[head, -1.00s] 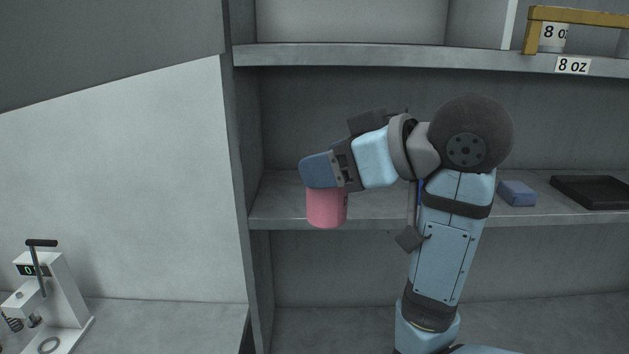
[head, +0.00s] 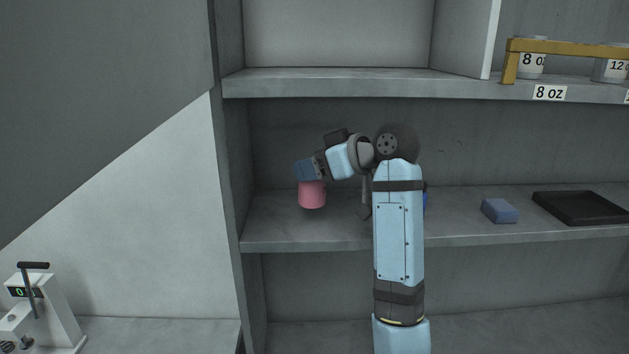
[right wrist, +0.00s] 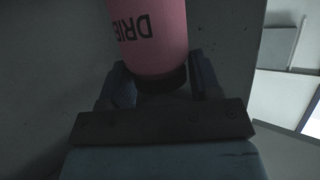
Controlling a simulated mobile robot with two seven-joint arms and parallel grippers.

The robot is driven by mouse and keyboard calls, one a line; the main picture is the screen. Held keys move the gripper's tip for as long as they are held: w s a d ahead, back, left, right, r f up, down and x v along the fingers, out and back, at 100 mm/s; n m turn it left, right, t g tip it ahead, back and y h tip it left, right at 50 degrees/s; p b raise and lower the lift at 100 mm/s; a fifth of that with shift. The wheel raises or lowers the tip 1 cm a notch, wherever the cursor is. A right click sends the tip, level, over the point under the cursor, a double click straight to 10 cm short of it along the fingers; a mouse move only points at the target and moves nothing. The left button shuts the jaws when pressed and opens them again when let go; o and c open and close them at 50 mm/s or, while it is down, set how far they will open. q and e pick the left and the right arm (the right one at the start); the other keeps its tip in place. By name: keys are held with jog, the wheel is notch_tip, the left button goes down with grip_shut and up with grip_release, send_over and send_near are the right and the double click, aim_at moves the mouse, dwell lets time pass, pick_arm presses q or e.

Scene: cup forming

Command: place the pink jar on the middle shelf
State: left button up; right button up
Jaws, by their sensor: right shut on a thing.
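The pink jar (head: 312,194) is upright in the head view, over the left part of the middle shelf (head: 290,241). My right gripper (head: 307,171) is shut on the upper end of the jar. In the right wrist view the pink jar (right wrist: 150,35) shows dark letters and a dark end between the two fingers (right wrist: 160,85). I cannot tell whether the jar's base touches the shelf or hangs just above it. My left gripper is not in view.
A blue block (head: 499,210) and a black tray (head: 583,207) are on the middle shelf at right. The upper shelf (head: 400,85) holds cups behind a yellow rail (head: 560,47). A white device (head: 44,310) stands at lower left. The left part of the middle shelf is clear around the jar.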

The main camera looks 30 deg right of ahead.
aim_at(315, 184)
notch_tip(315, 184, down, 3)
jog(key=shift+f+p, duration=0.1)
jog(key=shift+p, duration=0.2)
jog(key=shift+w+f+p, duration=0.1)
jog(key=shift+f+p, duration=0.15)
jog(key=shift+p, duration=0.05)
jog(key=shift+f, duration=0.2)
jog(key=o, duration=1)
jog(key=shift+f, duration=0.15)
